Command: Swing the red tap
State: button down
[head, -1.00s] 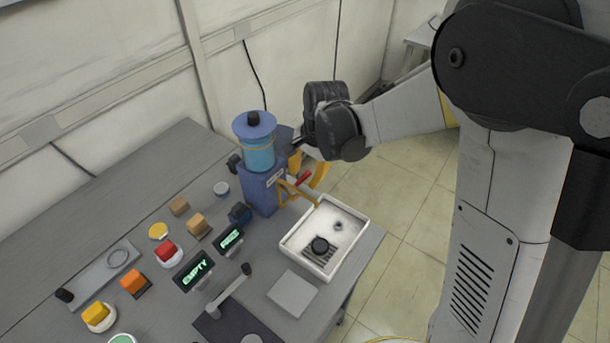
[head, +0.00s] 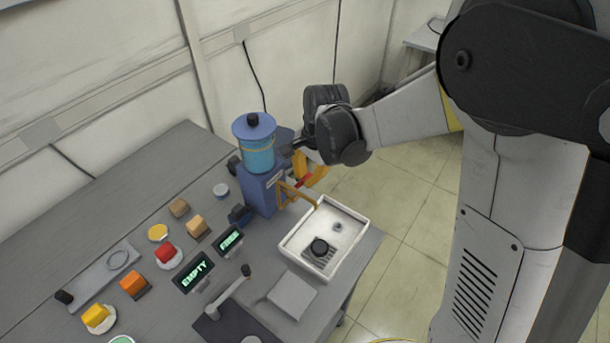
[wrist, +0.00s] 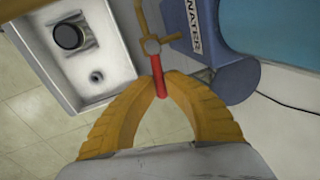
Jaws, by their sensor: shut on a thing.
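The red tap (wrist: 158,78) is a small red lever on a brass spout below the blue water tank. In the wrist view my gripper (wrist: 160,84) has its two yellow fingers closed around the lever's near end. In the head view the red lever (head: 303,181) shows small between the yellow fingers (head: 312,176) and the spout. The brass spout (wrist: 140,22) runs toward the white sink tray.
The white sink tray (head: 360,228) with a black round piece (head: 320,247) lies beside the base at the table's right edge. Coloured buttons and blocks, two small displays (head: 195,273) and a crank lever (head: 228,298) stand to the left. Open floor lies to the right.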

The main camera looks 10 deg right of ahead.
jog(key=s+m, duration=0.1)
jog(key=m, duration=0.2)
jog(key=s+m+h, duration=0.1)
jog(key=m, duration=0.2)
jog(key=s+d+m, duration=0.1)
jog(key=s+m, duration=0.1)
jog(key=m, duration=0.1)
jog(key=shift+h, duration=0.4)
jog(key=shift+m, duration=0.4)
jog(key=c, duration=1.4)
grip_release()
notch_tip(320, 180, up, 12)
jog(key=s, duration=0.2)
jog(key=shift+a+f, duration=0.15)
jog(key=shift+a, duration=0.15)
